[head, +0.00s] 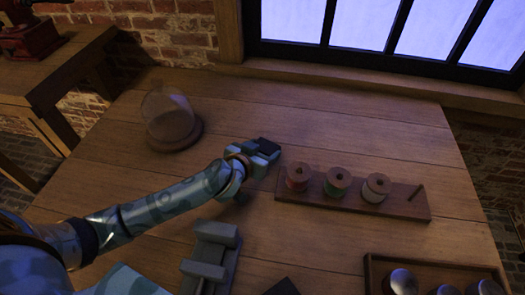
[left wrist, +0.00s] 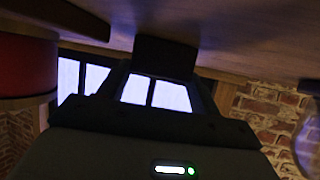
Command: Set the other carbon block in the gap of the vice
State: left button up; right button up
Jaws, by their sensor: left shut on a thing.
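My left gripper (head: 266,150) is shut on a dark carbon block (head: 269,144), at the left end of the spool rack. In the left wrist view the dark block (left wrist: 165,57) sits in front of the fingers, close to the tabletop. I cannot tell whether it touches the table. The grey vice (head: 216,233) stands nearer me, below the gripper in the head view, with two raised jaws and a gap between them. A dark flat-topped thing (head: 283,287) is cut off by the bottom edge; I cannot tell what it is. My right gripper is not in view.
A wooden rack (head: 400,205) with red, green and pale spools is just right of the gripper. A glass dome on a wooden base (head: 174,134) stands to the left. A wooden tray (head: 372,270) with several round-topped jars is at bottom right. The table's back is clear.

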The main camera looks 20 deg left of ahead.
pick_arm(q)
jog(key=o, duration=1.1)
jog(key=shift+f, duration=0.1)
jog(key=shift+o, duration=0.6)
